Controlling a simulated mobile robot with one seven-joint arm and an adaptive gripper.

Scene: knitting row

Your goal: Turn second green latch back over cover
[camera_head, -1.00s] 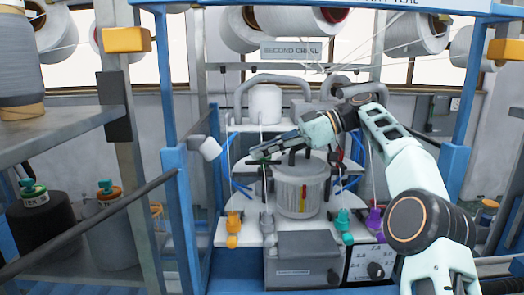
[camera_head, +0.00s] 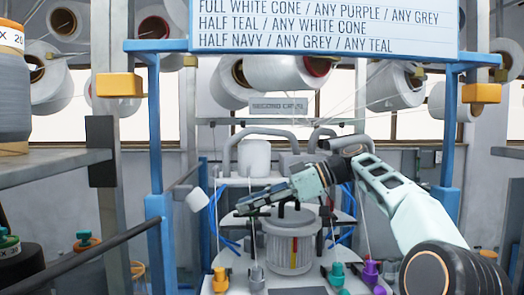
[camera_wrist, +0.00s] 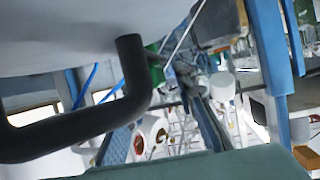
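The cover (camera_head: 289,245) is a pale ribbed round housing with a dark handle on top, in the middle of the machine in the head view. In the wrist view the black handle (camera_wrist: 133,75) looms large beside a pale, close surface. A small green piece (camera_wrist: 163,44), perhaps the latch, shows behind the handle, partly hidden. My gripper (camera_head: 243,207) reaches from the right across the top of the cover, its tip at the cover's upper left. In the wrist view a dark finger (camera_wrist: 205,118) shows near the green piece. Whether the fingers are apart or hold anything is unclear.
A white cone (camera_head: 255,158) stands behind the cover. Orange (camera_head: 219,281), teal (camera_head: 337,274) and purple (camera_head: 371,271) fittings line the front. Blue posts (camera_head: 160,240) and a dark rail (camera_head: 90,255) bound the left. A sign (camera_head: 325,25) hangs above.

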